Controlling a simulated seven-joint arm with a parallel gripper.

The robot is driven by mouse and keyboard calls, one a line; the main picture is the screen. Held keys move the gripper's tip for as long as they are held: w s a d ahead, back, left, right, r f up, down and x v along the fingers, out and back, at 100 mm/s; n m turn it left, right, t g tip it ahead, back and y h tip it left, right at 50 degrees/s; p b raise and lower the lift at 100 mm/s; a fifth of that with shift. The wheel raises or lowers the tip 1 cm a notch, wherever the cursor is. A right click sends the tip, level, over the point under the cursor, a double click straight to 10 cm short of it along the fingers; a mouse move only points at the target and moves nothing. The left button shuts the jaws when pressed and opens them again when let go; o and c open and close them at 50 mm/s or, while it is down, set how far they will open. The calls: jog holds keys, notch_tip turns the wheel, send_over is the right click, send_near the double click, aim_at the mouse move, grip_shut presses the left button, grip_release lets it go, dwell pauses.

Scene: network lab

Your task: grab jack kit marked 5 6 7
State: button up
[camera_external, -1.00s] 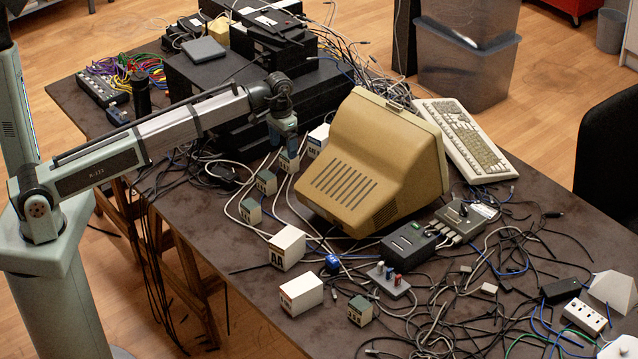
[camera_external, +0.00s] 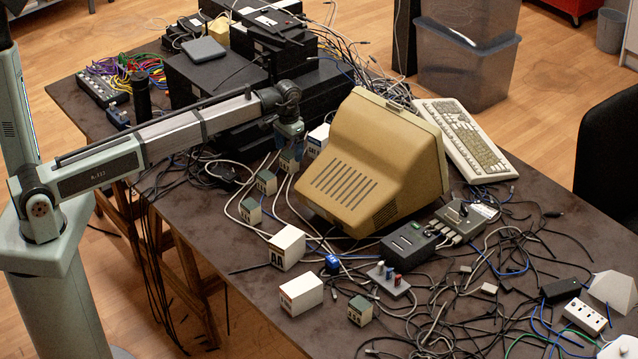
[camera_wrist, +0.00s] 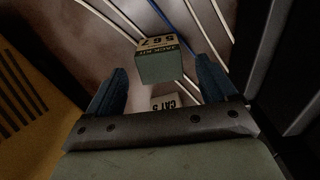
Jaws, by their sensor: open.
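The jack kit (camera_wrist: 160,66), a small grey-green box with a tan label reading "JACK KIT" and "5 6 7", shows in the wrist view ahead of my gripper (camera_wrist: 163,70). My gripper's two blue fingers are apart, one on each side of the box in the picture, with gaps at both sides.
A box marked "CAT 5" (camera_wrist: 166,103) shows nearer my palm in the wrist view. The tan monitor (camera_external: 385,160) stands close on the right, black equipment (camera_external: 215,95) behind. Similar green boxes (camera_external: 266,182), white boxes (camera_external: 288,247) and loose cables surround the spot.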

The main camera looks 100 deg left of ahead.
aim_at(288, 154)
jog(key=shift+s+d+f, duration=0.1)
jog(key=shift+s+f, duration=0.05)
jog(key=shift+f, duration=1.2)
jog(key=shift+s+d+f, duration=0.1)
jog(key=shift+f, duration=1.25)
jog(key=c, duration=1.1)
